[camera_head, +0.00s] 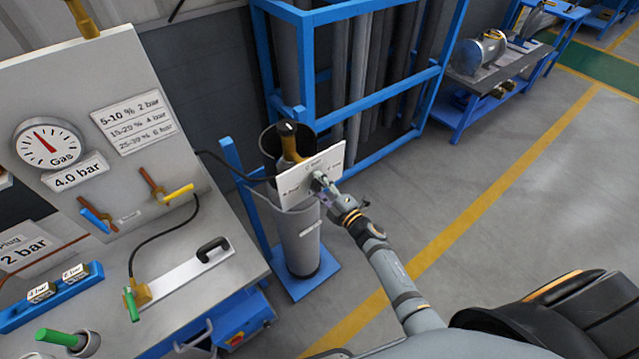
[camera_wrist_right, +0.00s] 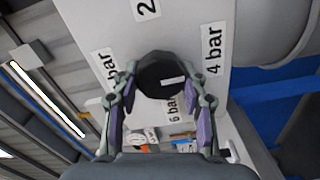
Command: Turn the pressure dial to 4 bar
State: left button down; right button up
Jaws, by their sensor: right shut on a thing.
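The pressure dial is a dark round knob (camera_wrist_right: 160,72) with a white mark, on a white panel (camera_head: 295,188) fixed to a grey gas cylinder (camera_head: 301,240). In the right wrist view, labels surround it: a "2" label at the top, "4 bar" (camera_wrist_right: 213,50) to the right, "6 bar" below and a partly hidden "bar" label to the left. The white mark is right of the knob's middle; I cannot tell its exact setting. My right gripper (camera_head: 321,182) is shut on the knob, its fingers either side, and hides most of it in the head view. My left gripper is not in view.
At the left stands a bench panel with a gas gauge (camera_head: 48,143), a "4.0 bar" card (camera_head: 75,175) and a percentage-to-bar sign (camera_head: 138,117). A black hose (camera_head: 232,167) runs towards the cylinder. A blue rack (camera_head: 375,98) stands behind.

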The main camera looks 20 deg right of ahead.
dwell(0.4)
jog(key=o, duration=1.2)
jog(key=shift+c, duration=0.2)
jog(key=shift+s+d, duration=0.1)
jog(key=shift+s, duration=0.05)
jog(key=v, duration=1.1)
jog(key=shift+s, duration=0.35)
jog(key=shift+d, duration=0.1)
